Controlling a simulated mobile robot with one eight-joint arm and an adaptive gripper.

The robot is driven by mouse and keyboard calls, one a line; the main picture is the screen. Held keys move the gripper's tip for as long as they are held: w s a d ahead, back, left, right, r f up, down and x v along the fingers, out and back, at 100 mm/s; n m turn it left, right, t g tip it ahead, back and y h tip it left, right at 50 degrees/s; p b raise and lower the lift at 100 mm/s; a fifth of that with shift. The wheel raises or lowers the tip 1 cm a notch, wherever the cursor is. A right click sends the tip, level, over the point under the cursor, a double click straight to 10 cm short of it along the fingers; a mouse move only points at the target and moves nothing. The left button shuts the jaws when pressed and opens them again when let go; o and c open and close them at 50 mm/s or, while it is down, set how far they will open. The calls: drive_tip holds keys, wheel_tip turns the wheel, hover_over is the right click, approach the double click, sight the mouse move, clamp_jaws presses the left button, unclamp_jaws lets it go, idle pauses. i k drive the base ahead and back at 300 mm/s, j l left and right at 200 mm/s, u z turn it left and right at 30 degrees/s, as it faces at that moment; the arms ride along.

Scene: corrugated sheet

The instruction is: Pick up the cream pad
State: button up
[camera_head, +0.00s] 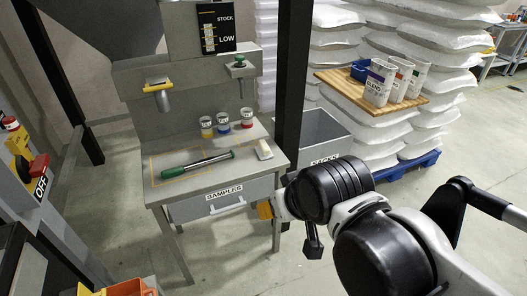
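The cream pad (264,150) is a small, pale block lying near the right edge of the grey bench top (225,182). My arm reaches in from the lower right, and its wrist end is just right of the bench, in front of and below the pad in the picture. My gripper (265,210) shows only in part as a small yellow piece at the wrist end, beside the drawer. It is apart from the pad. Its fingers are too small and hidden to tell whether they are open or shut.
A green-handled metal tool (197,165) lies on the bench, left of the pad. Several small lidded jars stand behind it, including a red-labelled one (247,119). A dark post (291,80) rises at the bench's right. A grey bin (322,140) and stacked sacks stand beyond.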

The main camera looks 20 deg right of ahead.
sight(265, 153)
drive_tip(key=i+l, duration=0.4)
drive_tip(key=l, duration=0.15)
drive_tip(key=i+l, duration=0.4)
drive_tip(key=l, duration=0.15)
drive_tip(key=i+l+u, duration=0.1)
drive_tip(key=i+l, duration=0.3)
drive_tip(key=l, duration=0.1)
